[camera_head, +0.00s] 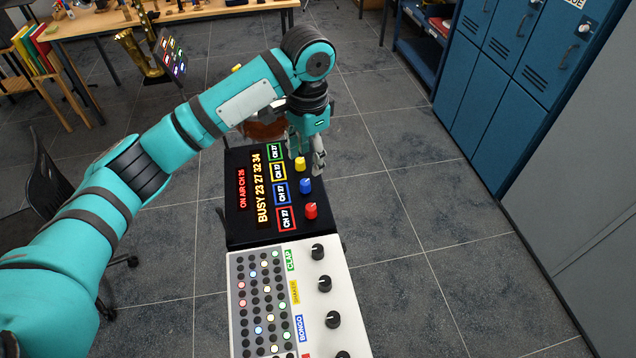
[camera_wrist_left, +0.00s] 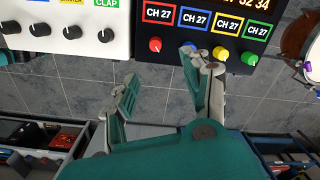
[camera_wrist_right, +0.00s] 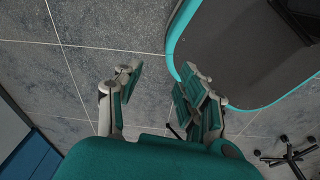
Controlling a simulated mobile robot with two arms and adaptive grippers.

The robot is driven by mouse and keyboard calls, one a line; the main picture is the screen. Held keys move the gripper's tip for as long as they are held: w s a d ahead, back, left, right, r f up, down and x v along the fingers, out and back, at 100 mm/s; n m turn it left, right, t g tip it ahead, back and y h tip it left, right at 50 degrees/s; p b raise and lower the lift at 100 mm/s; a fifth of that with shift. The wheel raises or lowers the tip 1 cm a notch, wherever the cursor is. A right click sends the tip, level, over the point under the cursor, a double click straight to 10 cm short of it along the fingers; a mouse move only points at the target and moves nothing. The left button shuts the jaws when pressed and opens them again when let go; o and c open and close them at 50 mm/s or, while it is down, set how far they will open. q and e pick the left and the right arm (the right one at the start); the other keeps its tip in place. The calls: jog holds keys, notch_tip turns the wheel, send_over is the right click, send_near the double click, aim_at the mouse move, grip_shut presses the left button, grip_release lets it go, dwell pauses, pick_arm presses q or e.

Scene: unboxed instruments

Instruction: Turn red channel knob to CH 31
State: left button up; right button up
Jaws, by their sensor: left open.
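The red channel knob (camera_head: 310,211) is on the black panel (camera_head: 240,228), beside a red-framed display (camera_head: 285,219) reading CH 27. It also shows in the left wrist view (camera_wrist_left: 155,44). The blue (camera_head: 305,186) and yellow (camera_head: 300,163) knobs line up beyond it; the green knob (camera_wrist_left: 248,58) shows in the left wrist view. My left gripper (camera_head: 310,160) is open and empty over the far end of the knob row, apart from the red knob. In the left wrist view one fingertip appears near the blue knob. My right gripper (camera_wrist_right: 157,78) is open and empty.
The panel text reads ON AIR CH 26 and BUSY 23 27 32 34; the other displays read CH 27. A white console (camera_head: 350,290) with black knobs adjoins the panel's near side. Blue lockers (camera_head: 520,60) stand right. Open floor (camera_head: 420,200) lies between.

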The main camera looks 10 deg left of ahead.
pick_arm(q)
jog(key=p, duration=0.1)
send_over(311, 207)
notch_tip(311, 207, down, 6)
pick_arm(e)
jog(key=s+r, duration=0.1)
jog(key=s, duration=0.4)
pick_arm(q)
notch_tip(311, 207, down, 7)
jog(key=shift+s+f+p, duration=0.1)
jog(key=shift+p, duration=0.6)
notch_tip(311, 207, down, 2)
jog(key=shift+f, duration=0.65)
grip_shut()
pick_arm(e)
jog(key=w, duration=0.1)
jog(key=w+r, duration=0.1)
jog(key=w, duration=0.1)
jog(key=shift+w+r, duration=0.2)
jog(key=shift+r, duration=0.2)
